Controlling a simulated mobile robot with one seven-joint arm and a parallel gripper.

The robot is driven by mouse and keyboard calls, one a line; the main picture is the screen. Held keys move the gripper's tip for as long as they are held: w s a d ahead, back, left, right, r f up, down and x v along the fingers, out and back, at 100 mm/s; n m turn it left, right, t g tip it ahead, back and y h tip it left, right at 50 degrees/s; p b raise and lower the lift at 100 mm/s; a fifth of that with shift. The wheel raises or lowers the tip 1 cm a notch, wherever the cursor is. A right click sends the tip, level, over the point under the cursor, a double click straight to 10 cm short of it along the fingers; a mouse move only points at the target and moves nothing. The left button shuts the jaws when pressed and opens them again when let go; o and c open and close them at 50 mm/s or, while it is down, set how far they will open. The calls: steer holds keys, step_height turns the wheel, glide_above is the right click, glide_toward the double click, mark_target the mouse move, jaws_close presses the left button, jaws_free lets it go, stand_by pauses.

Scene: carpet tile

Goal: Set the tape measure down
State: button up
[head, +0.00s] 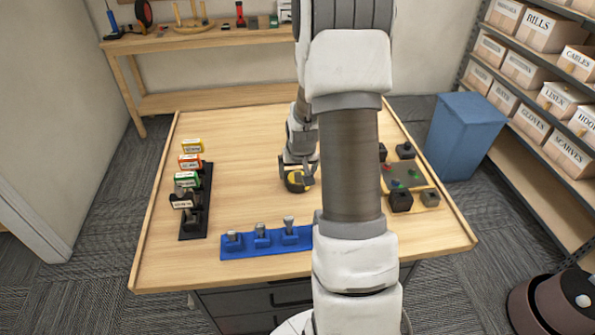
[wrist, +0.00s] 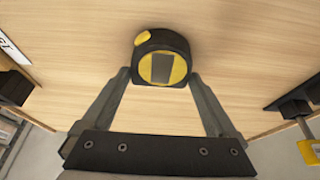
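The tape measure (head: 294,182) is black and yellow. In the head view it is at the middle of the wooden table, at my gripper (head: 304,178). In the wrist view the tape measure (wrist: 163,60) sits between the two fingertips of my gripper (wrist: 160,78), which press on its left and right sides. The wood of the table (head: 245,190) shows behind it. I cannot tell whether it touches the tabletop or hangs just above it. My arm hides part of the table right of it.
A blue holder (head: 265,245) with several grey-topped pieces stands at the table's front. A black rack (head: 195,220) with small boxes is at the left. A board with coloured buttons (head: 405,177) and dark blocks are at the right. The tabletop left of the gripper is clear.

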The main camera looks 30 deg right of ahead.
steer(key=shift+o, duration=0.2)
steer(key=shift+r, duration=0.4)
steer(key=v, duration=1.1)
steer(key=shift+r, duration=0.25)
steer(key=shift+s, duration=0.1)
steer(key=s+a+r+n+t, duration=0.1)
steer(key=s+a+r+n, duration=0.3)
steer(key=a+r, duration=0.9)
steer(key=s+a+r+y, duration=0.1)
steer(key=s+a, duration=0.3)
steer(key=s, duration=0.3)
steer(key=s+a+r+n+y, duration=0.1)
steer(key=s+a, duration=0.2)
steer(key=s, duration=0.4)
steer(key=shift+a, duration=0.4)
